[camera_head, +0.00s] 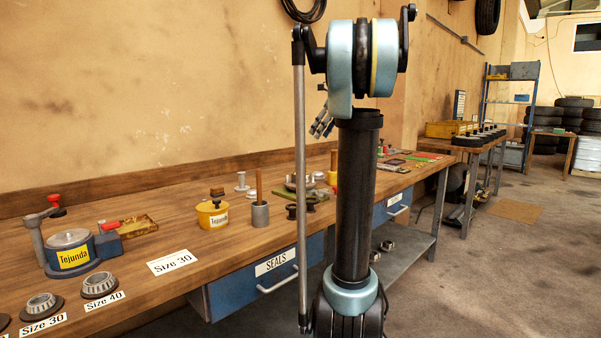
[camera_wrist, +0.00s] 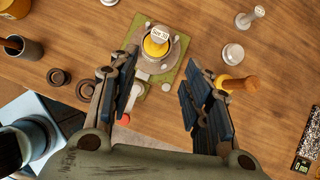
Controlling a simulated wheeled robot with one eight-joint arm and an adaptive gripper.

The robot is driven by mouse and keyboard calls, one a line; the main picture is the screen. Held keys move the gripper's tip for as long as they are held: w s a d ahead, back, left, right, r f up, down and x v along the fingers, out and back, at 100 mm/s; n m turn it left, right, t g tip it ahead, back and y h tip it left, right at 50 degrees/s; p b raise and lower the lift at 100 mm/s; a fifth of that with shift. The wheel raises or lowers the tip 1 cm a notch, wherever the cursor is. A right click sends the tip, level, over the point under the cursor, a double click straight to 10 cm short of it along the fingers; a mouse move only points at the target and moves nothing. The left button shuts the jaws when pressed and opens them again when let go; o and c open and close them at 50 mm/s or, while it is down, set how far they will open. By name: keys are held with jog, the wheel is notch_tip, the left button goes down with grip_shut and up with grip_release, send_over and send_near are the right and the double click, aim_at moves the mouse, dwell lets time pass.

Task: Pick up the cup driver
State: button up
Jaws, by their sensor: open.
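No label marks a cup driver, so I cannot be sure which tool it is. An upright tool with an orange-brown handle (camera_wrist: 243,84) stands just right of the right finger in the wrist view. Its lower end is close to that finger in the picture. In the head view an orange-topped tool (camera_head: 333,160) shows beside my arm, partly hidden. A grey metal piece with a stem and disc (camera_wrist: 250,17) stands at the upper right of the wrist view. My gripper (camera_wrist: 160,68) is open and empty above the bench; it also shows in the head view (camera_head: 322,122).
A green mat (camera_wrist: 167,78) bears a metal hub (camera_wrist: 155,45) below the fingers. Dark rings (camera_wrist: 60,82) and a grey cylinder (camera_wrist: 28,48) lie left. A yellow tub (camera_head: 212,214) and a Tejunda device (camera_head: 73,255) stand on the bench (camera_head: 140,282). Bare wood lies right of the orange-brown handle.

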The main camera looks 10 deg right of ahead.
send_near(301, 162)
notch_tip(301, 162, down, 4)
jog(key=w, duration=0.3)
jog(key=shift+a+r+x, duration=0.1)
jog(key=shift+a+x, duration=0.15)
jog(key=shift+x, duration=0.8)
jog(key=shift+a+r+x, duration=0.1)
jog(key=shift+a+x, duration=0.15)
jog(key=shift+x, duration=0.8)
jog(key=shift+a+r+x, duration=0.1)
jog(key=shift+a+x, duration=0.1)
jog(key=shift+x, duration=0.85)
jog(key=shift+s, duration=0.2)
jog(key=shift+c, duration=0.6)
grip_shut()
